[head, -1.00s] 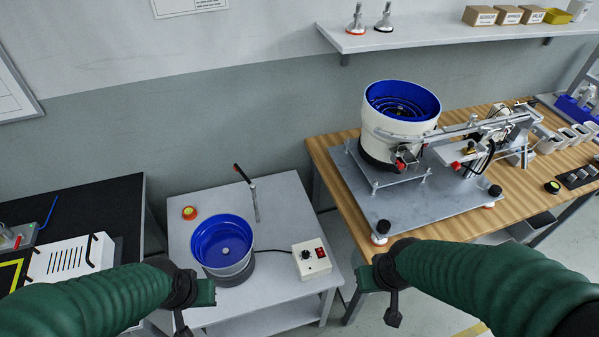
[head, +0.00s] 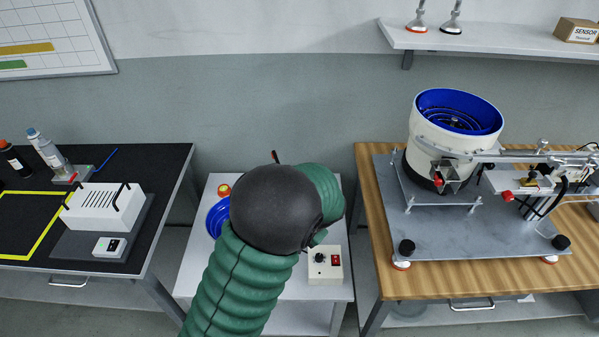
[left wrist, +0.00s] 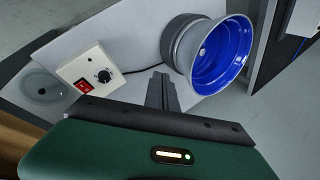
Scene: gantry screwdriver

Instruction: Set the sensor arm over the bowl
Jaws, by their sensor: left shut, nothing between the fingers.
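The blue-lined bowl (head: 216,217) stands on the small grey table, mostly hidden behind my left arm in the head view. It shows whole in the left wrist view (left wrist: 222,54), at the upper right. Of the sensor arm, only a dark, red-marked tip (head: 275,157) shows above my left arm; its post is hidden and it cannot be made out in the left wrist view. My left gripper (left wrist: 161,78) is shut and empty, with its fingers between the bowl and the control box and apart from both. My right gripper is out of view.
The control box (head: 325,264) with a knob and red switch sits at the table's front right. A red-and-yellow button (head: 224,190) is behind the bowl. A larger feeder (head: 455,125) stands on the wooden bench (head: 370,215) to the right. A black bench (head: 150,165) is left.

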